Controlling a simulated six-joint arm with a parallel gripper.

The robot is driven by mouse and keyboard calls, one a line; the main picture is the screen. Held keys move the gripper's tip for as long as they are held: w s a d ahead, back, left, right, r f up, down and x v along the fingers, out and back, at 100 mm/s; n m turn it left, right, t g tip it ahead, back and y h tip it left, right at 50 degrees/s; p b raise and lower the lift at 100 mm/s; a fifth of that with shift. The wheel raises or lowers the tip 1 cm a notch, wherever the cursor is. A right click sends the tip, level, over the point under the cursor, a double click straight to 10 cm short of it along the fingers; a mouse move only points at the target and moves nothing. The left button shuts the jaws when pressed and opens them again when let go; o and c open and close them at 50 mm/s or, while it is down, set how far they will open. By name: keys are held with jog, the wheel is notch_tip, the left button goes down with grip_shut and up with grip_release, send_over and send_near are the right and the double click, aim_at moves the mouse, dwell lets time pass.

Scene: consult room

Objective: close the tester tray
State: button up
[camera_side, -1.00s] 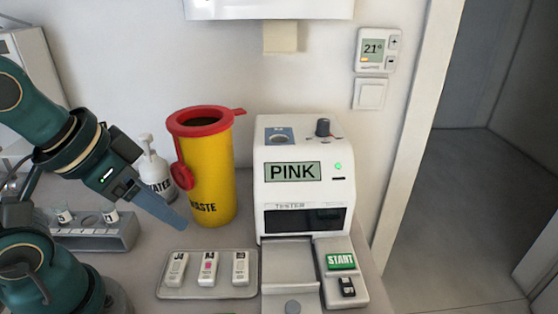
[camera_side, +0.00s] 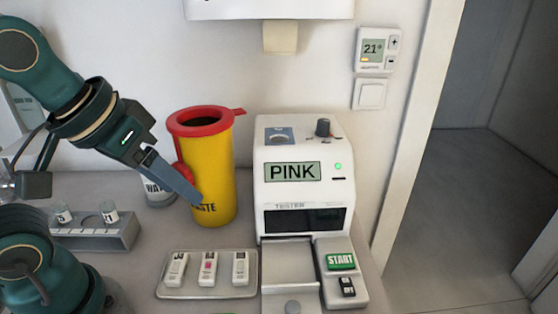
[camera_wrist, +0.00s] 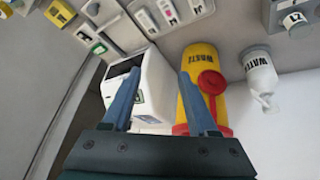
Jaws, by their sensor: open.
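The white tester (camera_side: 303,190) stands on the counter, its display reading PINK and a green light lit. The tray looks empty. My gripper (camera_side: 196,200) is in front of the yellow waste bin, left of the tester and above the counter, apart from the tray. In the wrist view, my gripper (camera_wrist: 158,78) has its two fingers spread with nothing held; the tester (camera_wrist: 154,82) shows between and beyond them.
The yellow waste bin (camera_side: 218,165) with red lid stands left of the tester, a bottle (camera_side: 157,190) partly hidden beside it. A grey tray (camera_side: 205,293) with 3 cassettes lies left of the tester tray. The START button (camera_side: 341,262) is right of it. A vial rack (camera_side: 120,235) stands left.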

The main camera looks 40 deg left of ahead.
jog(key=w+d+g, duration=0.1)
jog(key=w+d, duration=0.3)
jog(key=m+g, duration=0.2)
jog(key=g, duration=0.3)
send_over(293, 306)
notch_tip(293, 306, down, 11)
jog(key=shift+f, duration=2.45)
grip_shut()
jog(key=shift+r, duration=0.1)
